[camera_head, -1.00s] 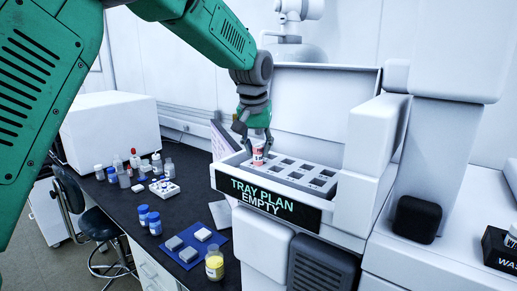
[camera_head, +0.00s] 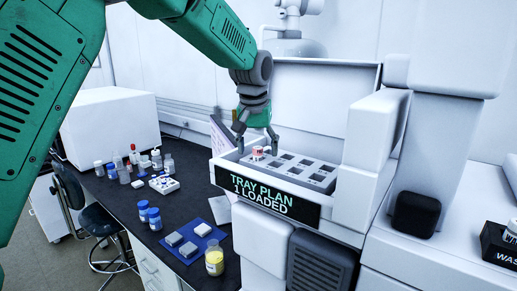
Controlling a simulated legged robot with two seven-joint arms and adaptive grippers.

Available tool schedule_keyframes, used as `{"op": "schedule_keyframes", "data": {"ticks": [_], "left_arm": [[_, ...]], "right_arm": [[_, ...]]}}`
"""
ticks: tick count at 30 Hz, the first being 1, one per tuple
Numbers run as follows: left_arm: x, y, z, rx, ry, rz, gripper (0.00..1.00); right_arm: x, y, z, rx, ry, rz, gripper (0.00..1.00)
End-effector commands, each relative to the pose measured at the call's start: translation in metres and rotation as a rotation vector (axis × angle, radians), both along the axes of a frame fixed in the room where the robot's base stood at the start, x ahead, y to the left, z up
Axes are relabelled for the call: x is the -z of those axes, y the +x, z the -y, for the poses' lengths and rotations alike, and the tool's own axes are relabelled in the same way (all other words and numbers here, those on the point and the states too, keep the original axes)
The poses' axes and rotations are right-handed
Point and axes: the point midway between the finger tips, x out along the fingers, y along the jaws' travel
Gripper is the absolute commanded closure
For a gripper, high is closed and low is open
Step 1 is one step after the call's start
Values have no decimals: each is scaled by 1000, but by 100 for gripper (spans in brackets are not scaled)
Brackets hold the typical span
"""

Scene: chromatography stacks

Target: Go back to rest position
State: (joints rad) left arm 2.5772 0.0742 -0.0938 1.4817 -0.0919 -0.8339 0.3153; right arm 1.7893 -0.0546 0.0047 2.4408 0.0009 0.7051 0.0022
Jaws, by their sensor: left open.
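My left gripper (camera_head: 257,143) is open above the back left part of the white tray (camera_head: 318,183) in the instrument, with its fingers spread to either side of a small vial. The vial (camera_head: 258,153), with a pinkish-red and white top, sits low in a slot of the tray. The other slots that I can see look dark and empty. The sign (camera_head: 262,194) on the tray front reads "TRAY PLAN 1 LOADED". My right gripper is not in view.
Left of the instrument, a black bench (camera_head: 122,199) holds several bottles, a white vial rack (camera_head: 164,184) and a blue mat (camera_head: 190,243) with small blocks. A yellow-filled jar (camera_head: 214,261) stands at the mat's edge. A white column (camera_head: 440,150) rises at the right, and a stool (camera_head: 97,222) is at the left.

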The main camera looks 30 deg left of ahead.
Motion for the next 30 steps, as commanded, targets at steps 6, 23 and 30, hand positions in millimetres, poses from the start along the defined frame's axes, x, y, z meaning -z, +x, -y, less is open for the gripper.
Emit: {"op": "schedule_keyframes", "data": {"ticks": [6,23,30], "left_arm": [[-1,0,0,0,0,0,36],[-37,1,0,0,0,1,36],[-54,0,0,-1,-1,1,36]], "right_arm": [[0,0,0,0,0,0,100],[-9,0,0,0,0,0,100],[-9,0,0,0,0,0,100]]}}
